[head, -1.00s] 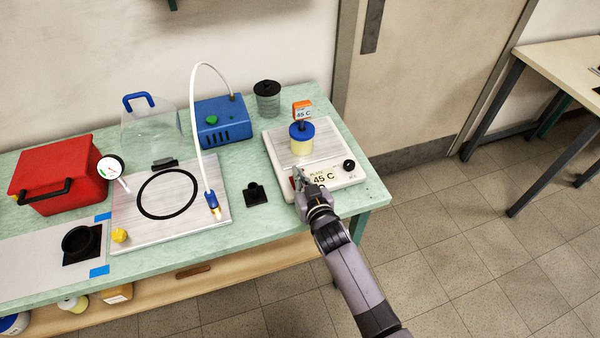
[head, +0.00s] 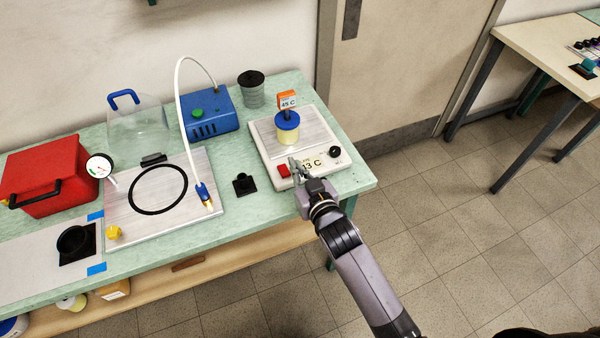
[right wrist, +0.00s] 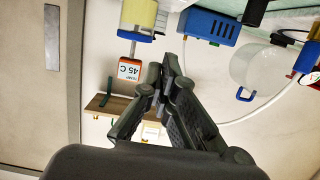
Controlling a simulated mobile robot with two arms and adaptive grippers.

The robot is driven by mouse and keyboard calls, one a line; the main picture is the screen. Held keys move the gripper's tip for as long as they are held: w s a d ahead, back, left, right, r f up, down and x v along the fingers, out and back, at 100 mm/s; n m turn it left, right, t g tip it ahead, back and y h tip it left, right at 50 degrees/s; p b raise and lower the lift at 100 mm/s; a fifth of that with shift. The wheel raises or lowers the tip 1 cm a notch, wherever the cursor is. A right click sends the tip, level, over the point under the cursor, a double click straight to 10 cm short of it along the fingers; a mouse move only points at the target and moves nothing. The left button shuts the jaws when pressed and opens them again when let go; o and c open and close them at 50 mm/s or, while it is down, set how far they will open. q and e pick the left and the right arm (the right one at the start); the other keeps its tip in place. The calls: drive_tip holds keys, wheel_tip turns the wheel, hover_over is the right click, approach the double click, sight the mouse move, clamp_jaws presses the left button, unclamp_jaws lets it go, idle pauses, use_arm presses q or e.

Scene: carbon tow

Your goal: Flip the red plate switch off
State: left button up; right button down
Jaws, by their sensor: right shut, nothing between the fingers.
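The white hot plate (head: 341,165) stands at the right end of the green bench. Its red switch (head: 283,171) is at the front left corner of the panel; whether it is on or off is too small to tell. My right gripper (head: 294,163) is shut and empty, just right of the switch over the front panel. It partly covers the display, which ends in "3 C". In the right wrist view, its closed fingers (right wrist: 169,68) show, but the switch does not. My left gripper is out of view.
A blue-lidded yellow container (head: 287,133) with an orange 45 C probe (head: 288,99) stands on the plate. A black knob (head: 334,152) is at the panel's right. A blue pump (head: 210,117) with a white hose and a black block (head: 244,184) stand to the left.

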drive_tip(key=shift+v, duration=1)
drive_tip(key=shift+r, duration=0.1)
